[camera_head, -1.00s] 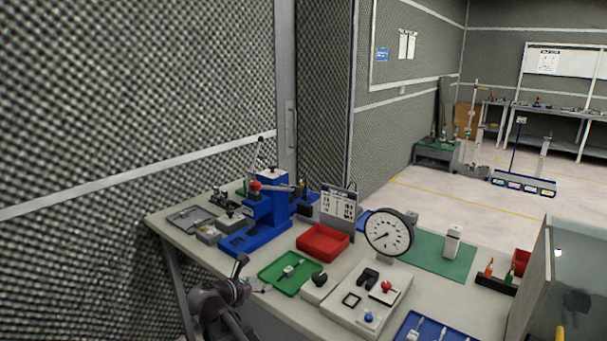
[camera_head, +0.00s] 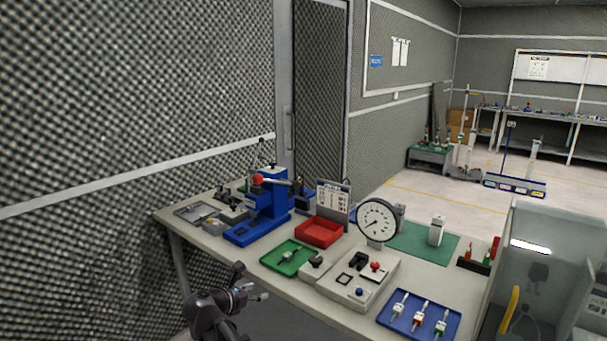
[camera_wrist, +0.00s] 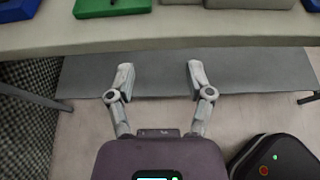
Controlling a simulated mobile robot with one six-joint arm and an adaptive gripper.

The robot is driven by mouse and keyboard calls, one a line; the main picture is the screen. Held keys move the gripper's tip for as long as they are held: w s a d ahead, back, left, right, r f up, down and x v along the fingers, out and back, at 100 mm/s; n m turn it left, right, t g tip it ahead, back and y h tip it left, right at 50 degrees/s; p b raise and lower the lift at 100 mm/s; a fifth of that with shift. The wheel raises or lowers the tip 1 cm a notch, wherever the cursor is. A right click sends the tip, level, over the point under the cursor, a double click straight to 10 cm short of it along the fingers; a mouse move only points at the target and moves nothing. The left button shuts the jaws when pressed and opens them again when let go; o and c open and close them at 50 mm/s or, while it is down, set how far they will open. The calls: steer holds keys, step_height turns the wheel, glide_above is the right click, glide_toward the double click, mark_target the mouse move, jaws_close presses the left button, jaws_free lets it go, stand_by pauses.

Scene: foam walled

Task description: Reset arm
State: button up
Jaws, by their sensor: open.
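My gripper (camera_wrist: 158,80) is open and empty in the wrist view, its two grey fingers spread apart over the floor, just short of the bench's front edge. In the head view my gripper (camera_head: 256,290) is at the lower left, in front of the bench (camera_head: 290,283) and off its top. No object is between the fingers.
The bench holds a blue press (camera_head: 262,212), a red tray (camera_head: 319,232), a green tray (camera_head: 287,258), a dial gauge (camera_head: 378,221), a grey control panel (camera_head: 352,287) and a blue tray (camera_head: 425,327). A foam wall (camera_head: 130,120) stands at left. A clear-sided cabinet (camera_head: 545,260) is at right.

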steer(key=s+d+f+m+g+y+p, duration=0.1)
steer(key=s+d+f+m+g+p, duration=0.2)
steer(key=d+m, duration=0.55)
steer(key=s+d+m+g+y+p, duration=0.15)
steer(key=s+d+m+g, duration=0.35)
steer(key=d, duration=0.6)
steer(key=s+d+m+g+y+p, duration=0.2)
steer(key=s+d+m+y+p, duration=0.2)
steer(key=s+d+m, duration=0.4)
steer(key=shift+d+r+m+g+y, duration=0.35)
steer(key=shift+d+m+y, duration=0.7)
steer(key=shift+m, duration=2.5)
steer(key=shift+w+d, duration=0.1)
